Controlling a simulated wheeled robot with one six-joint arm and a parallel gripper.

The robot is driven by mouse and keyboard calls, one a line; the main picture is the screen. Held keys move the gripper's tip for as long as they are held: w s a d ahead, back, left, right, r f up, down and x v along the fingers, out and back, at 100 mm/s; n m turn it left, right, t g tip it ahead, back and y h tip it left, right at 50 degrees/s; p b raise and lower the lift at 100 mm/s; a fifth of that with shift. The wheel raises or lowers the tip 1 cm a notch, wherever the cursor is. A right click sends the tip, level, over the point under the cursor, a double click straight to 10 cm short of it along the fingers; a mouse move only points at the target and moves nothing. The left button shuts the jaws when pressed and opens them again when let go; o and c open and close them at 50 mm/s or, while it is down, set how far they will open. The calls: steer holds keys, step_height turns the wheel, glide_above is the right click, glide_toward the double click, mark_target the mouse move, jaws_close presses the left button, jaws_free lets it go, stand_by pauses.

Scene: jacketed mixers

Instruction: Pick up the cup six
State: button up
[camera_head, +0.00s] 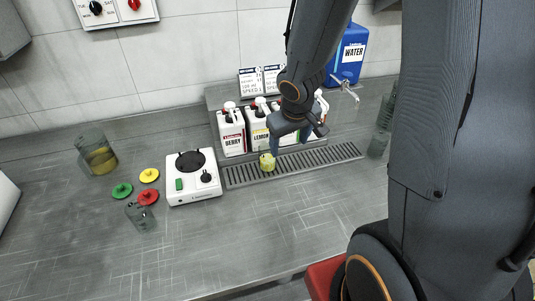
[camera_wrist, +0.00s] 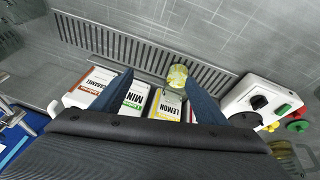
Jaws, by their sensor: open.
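A small clear cup with yellow liquid (camera_head: 267,161) stands upright on the drip tray (camera_head: 240,176), in front of the lemon bottle (camera_head: 260,128). It also shows in the wrist view (camera_wrist: 177,76), near the tip of the right-hand finger. No number on it can be read. My gripper (camera_head: 290,143) is open and empty, above and to the right of this cup in the head view. In the wrist view my gripper (camera_wrist: 158,82) has its fingers spread, and the cup lies just beyond the right-hand fingertip, not between the fingers. Contact cannot be told.
Syrup bottles, including berry (camera_head: 231,139), stand behind the tray. A white mixer base (camera_head: 193,191) is to the left, with coloured discs (camera_head: 122,191), a clear vessel (camera_head: 141,216) and a jug (camera_head: 97,160) beyond. Clear stacked cups (camera_head: 380,140) and a blue water container (camera_head: 347,58) stand right.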

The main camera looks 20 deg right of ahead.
mark_target(267, 156)
steer(key=w+a+f+y, duration=0.1)
steer(key=w+f, duration=0.1)
steer(key=f, duration=0.1)
steer(key=w+a+f+n+y, duration=0.1)
steer(key=w+a+f, duration=0.1)
steer(key=f, duration=0.2)
steer(key=w+a+f+n+b, duration=0.1)
steer(key=w+f, duration=0.2)
steer(key=shift+a+f+y, duration=0.2)
steer(key=shift+f+y, duration=0.05)
steer(key=shift+y, duration=0.15)
steer(key=c, duration=1.3)
steer(key=shift+r+p, duration=0.4)
steer(key=shift+p, duration=0.25)
